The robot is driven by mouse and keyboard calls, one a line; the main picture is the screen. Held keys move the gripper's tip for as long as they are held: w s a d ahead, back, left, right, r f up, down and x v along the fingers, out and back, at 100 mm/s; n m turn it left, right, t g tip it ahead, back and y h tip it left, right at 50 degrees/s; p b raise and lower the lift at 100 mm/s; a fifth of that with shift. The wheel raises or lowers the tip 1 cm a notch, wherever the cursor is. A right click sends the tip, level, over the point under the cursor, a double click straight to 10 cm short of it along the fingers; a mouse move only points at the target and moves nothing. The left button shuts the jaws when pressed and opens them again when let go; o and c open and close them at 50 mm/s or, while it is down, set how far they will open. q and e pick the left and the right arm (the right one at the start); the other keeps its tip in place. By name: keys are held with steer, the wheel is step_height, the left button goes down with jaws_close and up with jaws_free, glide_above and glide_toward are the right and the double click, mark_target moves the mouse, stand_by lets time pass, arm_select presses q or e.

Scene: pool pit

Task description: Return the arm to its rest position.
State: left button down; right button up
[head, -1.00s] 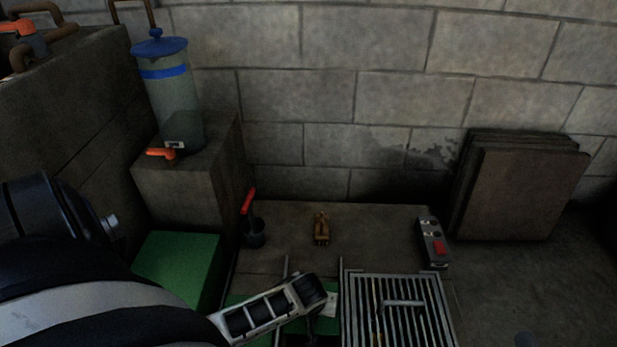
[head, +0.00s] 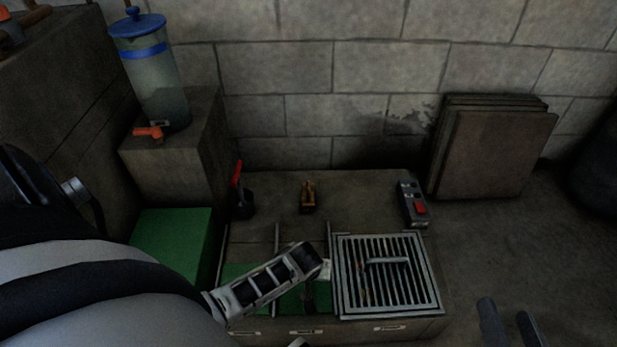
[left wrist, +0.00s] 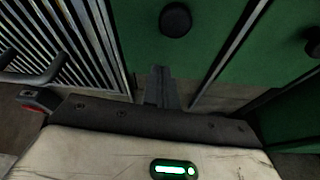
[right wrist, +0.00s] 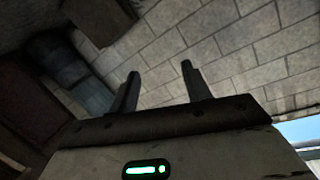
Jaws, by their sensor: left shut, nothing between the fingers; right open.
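My left arm reaches in from the left in the head view. Its gripper hangs over the green part of the low bench; in the left wrist view the left gripper (left wrist: 160,72) is shut and empty, pointing toward a green panel (left wrist: 205,45) with a black knob (left wrist: 175,19). My right gripper (head: 507,312) shows at the bottom right of the head view, over the floor and right of the bench. Its fingers are apart and empty. In the right wrist view the right gripper (right wrist: 158,72) faces the block wall with nothing between its fingers.
A metal grate (head: 342,304) with a handle lies on the bench. Behind it are a grey box with a red switch (head: 413,204), a brass piece (head: 309,197) and a red-handled tool (head: 237,176). A blue-lidded canister (head: 160,85) stands on a block. Boards (head: 497,155) lean against the wall.

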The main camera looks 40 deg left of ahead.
arm_select(q)
steer(key=p+v, duration=0.5)
steer(key=v, duration=0.5)
steer(key=shift+w+p, duration=0.15)
steer(key=shift+p, duration=0.2)
arm_select(e)
steer(key=shift+s+d+f+n+g+h, duration=0.15)
steer(key=shift+d+f+g+h, duration=0.2)
steer(key=shift+f, duration=0.25)
steer(key=shift+d+f+n+g+h, duration=0.2)
steer(key=shift+d+f+g+h, duration=0.05)
steer(key=shift+f+g+h, duration=0.25)
steer(key=shift+s+d+f+n+g+h, duration=0.15)
steer(key=shift+d+f+g+h, duration=0.15)
steer(key=shift+f, duration=0.35)
arm_select(q)
steer(key=shift+a+r, duration=0.1)
steer(key=shift+r, duration=0.05)
arm_select(e)
steer(key=shift+w, duration=0.1)
